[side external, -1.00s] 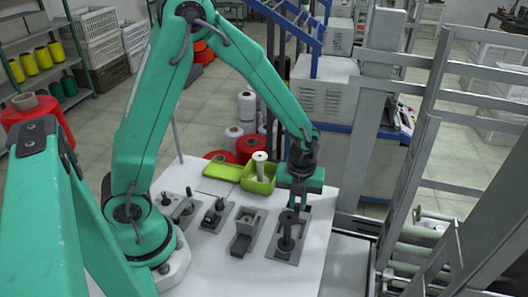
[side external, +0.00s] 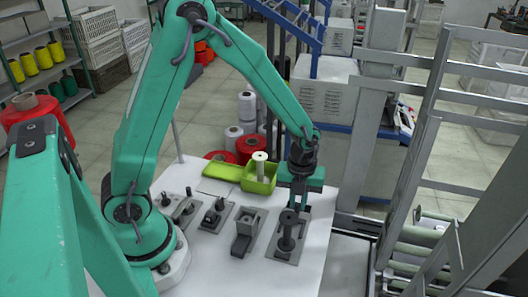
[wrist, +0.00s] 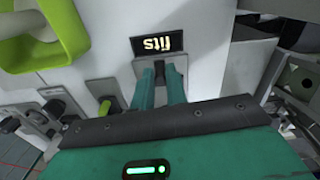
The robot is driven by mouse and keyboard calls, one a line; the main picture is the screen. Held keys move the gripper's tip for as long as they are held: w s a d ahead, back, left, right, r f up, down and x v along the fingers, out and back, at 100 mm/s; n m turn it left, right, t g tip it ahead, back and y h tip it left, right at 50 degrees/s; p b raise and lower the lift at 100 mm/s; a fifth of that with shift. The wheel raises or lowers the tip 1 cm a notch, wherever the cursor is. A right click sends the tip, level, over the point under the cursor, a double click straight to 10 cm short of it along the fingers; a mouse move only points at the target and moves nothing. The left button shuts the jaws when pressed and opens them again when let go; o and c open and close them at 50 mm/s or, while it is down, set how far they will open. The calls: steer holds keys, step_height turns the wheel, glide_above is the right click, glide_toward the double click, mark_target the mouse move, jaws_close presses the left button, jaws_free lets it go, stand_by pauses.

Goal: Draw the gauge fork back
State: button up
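My gripper (wrist: 161,72) points down at the rightmost fixture (side external: 288,240), a dark upright post with a disc on a grey plate. In the side view its fingers (side external: 298,205) are just behind and above that post. In the wrist view the two teal fingers are close together with a narrow gap. I cannot tell whether they grip anything. A small black display (wrist: 158,44) beyond the fingertips shows "fits" in lit letters, turned over in the view. I cannot make out the gauge fork clearly; the fingers and gripper body hide that spot.
A green bin (side external: 250,186) holding a pale spool (side external: 260,165) stands behind the fixtures. Several other small fixtures, including a grey block (side external: 243,238), line the white table (side external: 215,262) to the left. A metal frame (side external: 410,190) rises at the right.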

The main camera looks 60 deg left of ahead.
steer(key=shift+o, duration=1.4)
steer(key=shift+r, duration=0.1)
steer(key=shift+r, duration=3.45)
steer(key=shift+s+a+r+n, duration=0.1)
steer(key=shift+s+r+n, duration=0.05)
steer(key=shift+r+n, duration=0.3)
steer(key=s+a+r+n+t, duration=0.2)
steer(key=s+r+n, duration=0.5)
steer(key=n, duration=0.6)
steer(key=s+a+r+n+t, duration=0.2)
steer(key=s+r+n, duration=0.5)
steer(key=n, duration=0.6)
steer(key=shift+s+a+r+t, duration=0.25)
steer(key=shift+a+t, duration=0.15)
steer(key=shift+t, duration=0.4)
